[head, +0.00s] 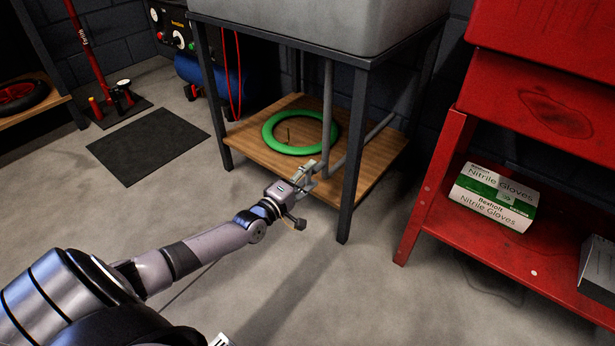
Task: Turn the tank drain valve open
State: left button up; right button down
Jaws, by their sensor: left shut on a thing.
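The grey tank (320,22) stands on a dark metal frame at the top middle of the head view. A grey drain pipe (327,110) runs down from under it toward the wooden lower shelf. My left gripper (310,180) is at the lower end of this pipe, by the shelf's front edge. It is shut on a small part there, which I take to be the drain valve. The fingers hide most of the valve, so I cannot tell how far its handle is turned. My right gripper is out of view.
A green ring (272,146) lies on the wooden shelf (250,137) behind my gripper. A frame leg (347,190) stands close to its right. A red bench (435,185) with a glove box (494,196) is at the right. The floor in front is clear.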

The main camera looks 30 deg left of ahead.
pick_arm(q)
jog(key=shift+n, duration=0.5)
jog(key=o, duration=1.2)
jog(key=shift+c, duration=0.2)
jog(key=shift+s+f, duration=0.1)
jog(key=shift+s, duration=0.25)
jog(key=s+a, duration=0.1)
jog(key=s, duration=1)
jog(key=shift+s, duration=0.15)
